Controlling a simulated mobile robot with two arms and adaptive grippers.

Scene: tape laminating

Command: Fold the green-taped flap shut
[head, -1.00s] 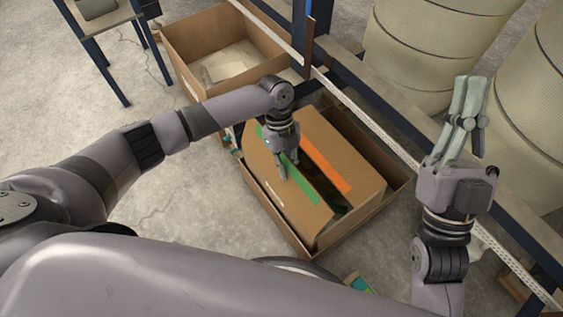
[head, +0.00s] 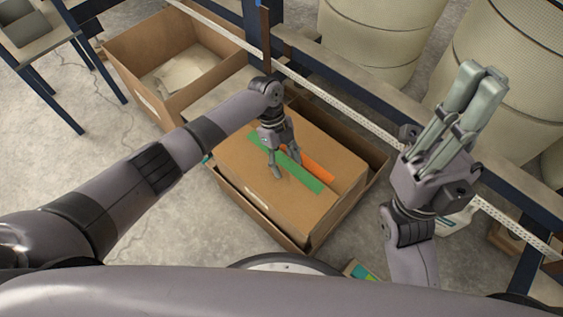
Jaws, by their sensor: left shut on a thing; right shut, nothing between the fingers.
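A brown cardboard box (head: 258,196) sits inside a larger open carton (head: 376,183). Its green-taped flap (head: 302,177) lies nearly flat across the near side of the top, with the green strip along its edge. The orange-taped flap (head: 318,170) lies flat on the far side, its orange strip close beside the green one. My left gripper (head: 286,168) points down over the top and is shut on the green-taped flap at its edge; its fingers hide part of both strips. My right gripper (head: 481,84) is shut and empty, raised to the right of the box with fingers pointing up.
An open carton (head: 128,52) with pale material inside stands at the back left. A blue-legged table (head: 40,45) is at the far left. A conveyor rail (head: 345,117) and large tan rolls (head: 505,60) lie behind and right.

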